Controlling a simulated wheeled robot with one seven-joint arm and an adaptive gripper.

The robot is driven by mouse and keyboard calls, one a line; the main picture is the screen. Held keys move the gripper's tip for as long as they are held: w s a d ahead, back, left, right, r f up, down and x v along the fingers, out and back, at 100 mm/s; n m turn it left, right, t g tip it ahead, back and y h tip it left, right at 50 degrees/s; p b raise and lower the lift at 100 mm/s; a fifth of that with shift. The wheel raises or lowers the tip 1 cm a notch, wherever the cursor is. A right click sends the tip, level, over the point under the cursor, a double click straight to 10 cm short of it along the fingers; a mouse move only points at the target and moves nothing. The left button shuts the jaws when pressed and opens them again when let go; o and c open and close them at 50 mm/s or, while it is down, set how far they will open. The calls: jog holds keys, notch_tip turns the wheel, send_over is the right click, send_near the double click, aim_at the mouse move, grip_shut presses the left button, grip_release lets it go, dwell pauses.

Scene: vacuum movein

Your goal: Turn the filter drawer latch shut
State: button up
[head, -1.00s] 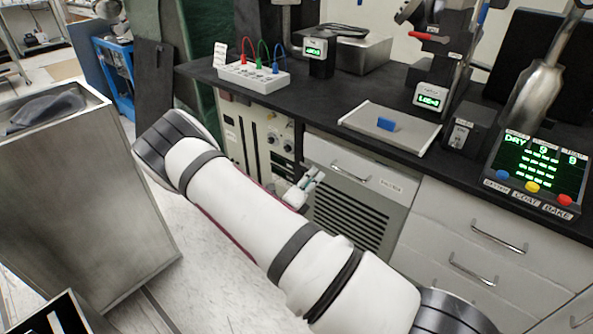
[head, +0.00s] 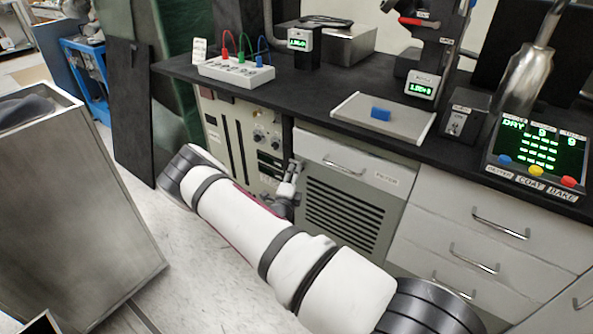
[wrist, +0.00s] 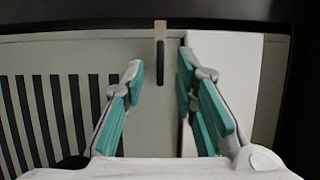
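The filter drawer (head: 322,150) is the white front labelled FILTER, above a vent grille. It appears closed in the head view. My gripper (head: 290,182) is at the left edge of this cabinet front. In the wrist view my gripper (wrist: 158,78) is open, its teal-padded fingers apart with nothing held between them. A small upright piece, likely the latch (wrist: 160,32), has a tan upper part and a dark lower part. It lies ahead, in line with the gap between the fingers. In the head view my gripper hides the latch area.
The vent grille (head: 345,213) is below the drawer and shows at left in the wrist view. The drawer's bar handle (head: 343,170) sticks out right of my gripper. A black countertop (head: 300,103) overhangs above. A metal bin (head: 85,205) stands at left, with open floor between.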

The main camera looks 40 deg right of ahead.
jog(key=shift+b+x, duration=0.3)
jog(key=shift+x, duration=1.8)
grip_shut()
